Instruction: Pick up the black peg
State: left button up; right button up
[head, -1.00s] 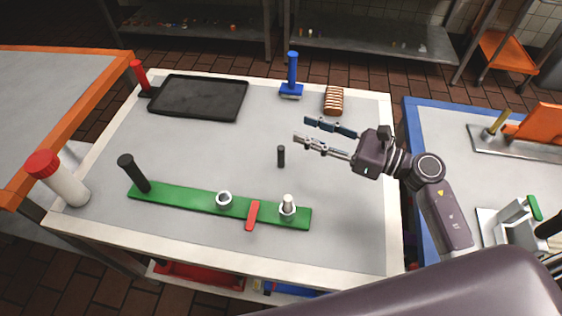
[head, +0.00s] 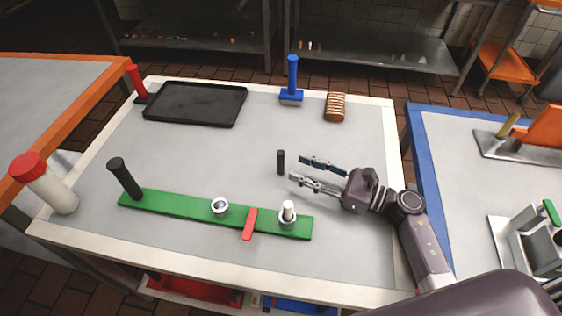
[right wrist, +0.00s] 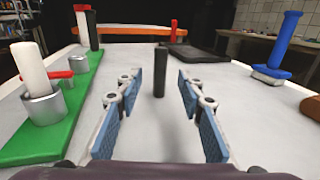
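The black peg (head: 281,161) stands upright on the grey table, near its middle. In the right wrist view the black peg (right wrist: 160,72) stands ahead of my fingers, centred in the gap between them. My right gripper (head: 305,173) is open and empty, low over the table just right of the peg, its fingers pointing at it. In the right wrist view both blue finger pads of the right gripper (right wrist: 158,105) are spread apart. I cannot see the peg touching either finger. My left gripper is not in view.
A green board (head: 180,207) with a black handle (head: 124,178), metal cups and a white peg (head: 288,210) lies in front. A black tray (head: 195,104), blue press (head: 291,84) and striped loaf (head: 335,106) stand behind. The table around the peg is clear.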

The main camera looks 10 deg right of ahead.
aim_at(281, 160)
jog(key=p+x, duration=0.1)
jog(key=x, duration=0.5)
jog(key=shift+w+a+p, duration=0.25)
jog(key=shift+p, duration=0.05)
jog(key=shift+c, duration=0.5)
grip_shut()
